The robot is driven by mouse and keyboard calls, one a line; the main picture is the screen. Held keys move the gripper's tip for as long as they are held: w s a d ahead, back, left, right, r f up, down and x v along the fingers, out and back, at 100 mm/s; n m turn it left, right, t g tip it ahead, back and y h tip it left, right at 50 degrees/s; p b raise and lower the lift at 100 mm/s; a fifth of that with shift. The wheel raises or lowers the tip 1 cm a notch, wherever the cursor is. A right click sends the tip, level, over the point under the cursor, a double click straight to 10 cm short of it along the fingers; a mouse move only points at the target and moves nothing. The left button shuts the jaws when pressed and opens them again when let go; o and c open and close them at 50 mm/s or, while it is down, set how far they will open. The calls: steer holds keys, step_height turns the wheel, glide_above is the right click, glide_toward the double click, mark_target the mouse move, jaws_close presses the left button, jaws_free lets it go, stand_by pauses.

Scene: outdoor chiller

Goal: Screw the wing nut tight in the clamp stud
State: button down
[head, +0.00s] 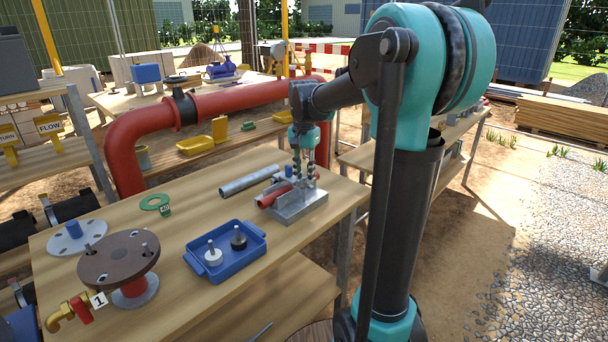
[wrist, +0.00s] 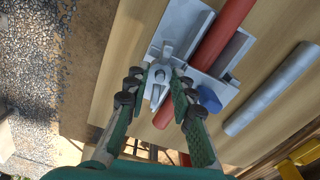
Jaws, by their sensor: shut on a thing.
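The clamp (head: 301,208) is a grey metal block near the right end of the wooden bench, with a red pipe (head: 271,197) lying in it. In the wrist view the clamp (wrist: 196,22) shows from above, with the red pipe (wrist: 222,30) running diagonally through it. My gripper (head: 303,176) points down over the clamp. In the wrist view my gripper (wrist: 163,74) has its two green fingers shut on the grey wing nut (wrist: 158,76) at the clamp, beside the red pipe. The stud and the nut's thread are hidden, so I cannot tell how far the nut is screwed on.
A loose grey pipe (head: 249,180) lies beside the clamp. A blue tray (head: 229,268) with a white and a black piece stands nearer the front. A brown flange (head: 118,256) and a green ring (head: 155,202) are at left. A large red pipe (head: 240,101) runs behind the bench.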

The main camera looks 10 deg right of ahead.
steer(key=m, duration=0.7)
steer(key=shift+f+m, duration=0.1)
steer(key=shift+m, duration=0.2)
steer(key=c, duration=1.2)
jaws_free()
steer(key=shift+o, duration=0.3)
